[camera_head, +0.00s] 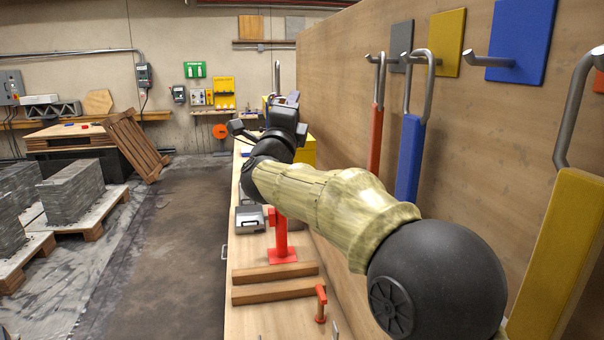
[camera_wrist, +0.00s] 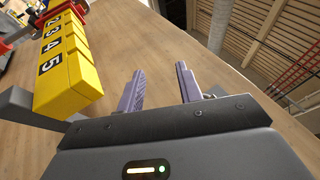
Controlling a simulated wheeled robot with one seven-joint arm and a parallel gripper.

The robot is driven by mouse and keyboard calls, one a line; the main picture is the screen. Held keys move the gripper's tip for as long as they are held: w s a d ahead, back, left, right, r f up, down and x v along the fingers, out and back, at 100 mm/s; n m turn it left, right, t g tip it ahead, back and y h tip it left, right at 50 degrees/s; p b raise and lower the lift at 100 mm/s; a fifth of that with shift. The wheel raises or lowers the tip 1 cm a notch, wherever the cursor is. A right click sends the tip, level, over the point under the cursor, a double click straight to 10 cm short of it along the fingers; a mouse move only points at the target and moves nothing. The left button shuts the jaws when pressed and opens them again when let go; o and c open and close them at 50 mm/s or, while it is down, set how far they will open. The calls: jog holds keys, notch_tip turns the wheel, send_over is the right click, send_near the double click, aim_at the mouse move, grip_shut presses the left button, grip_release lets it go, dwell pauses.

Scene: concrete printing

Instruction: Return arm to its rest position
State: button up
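My arm stretches forward over the wooden workbench (camera_head: 247,318), along the wooden wall panel (camera_head: 335,95). My gripper (camera_wrist: 160,80) shows in the wrist view with two purple-grey fingers apart and nothing between them. In the head view the gripper end is far forward, above the bench and partly hidden by my own wrist. In the wrist view, yellow blocks numbered 2 to 5 (camera_wrist: 68,62) are to the left of the fingers, apart from them. A plain wooden surface lies behind the fingers.
Hooks on the panel hold a red-handled tool (camera_head: 376,140), a blue-handled tool (camera_head: 409,160) and a yellow-handled tool (camera_head: 556,255) close to my arm. A red stand (camera_head: 281,240) and wooden strips (camera_head: 275,291) are on the bench below. Concrete blocks (camera_head: 73,192) stand on pallets at left. The floor (camera_head: 175,240) between is clear.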

jog(key=s+d+f+n+g+y+b, duration=0.1)
jog(key=s+d+f+n+g+y, duration=0.3)
jog(key=f, duration=0.6)
jog(key=f+n+g+y, duration=0.1)
jog(key=f+n+g, duration=0.1)
jog(key=f+n, duration=0.65)
jog(key=s+d+f+n+g+y+b, duration=0.1)
jog(key=d+f+n+g+y, duration=0.2)
jog(key=f, duration=0.8)
jog(key=s+d+f+n+g+h+b, duration=0.1)
jog(key=s+d+f+n+g, duration=0.2)
jog(key=s+f, duration=0.8)
jog(key=s+d+f+n+g+h, duration=0.2)
jog(key=s+d+f+n+g, duration=0.2)
jog(key=s, duration=1.1)
jog(key=d+f+g, duration=0.3)
jog(key=f, duration=0.3)
jog(key=shift+s+d+f+g+b, duration=0.15)
jog(key=shift+f+g+b, duration=0.25)
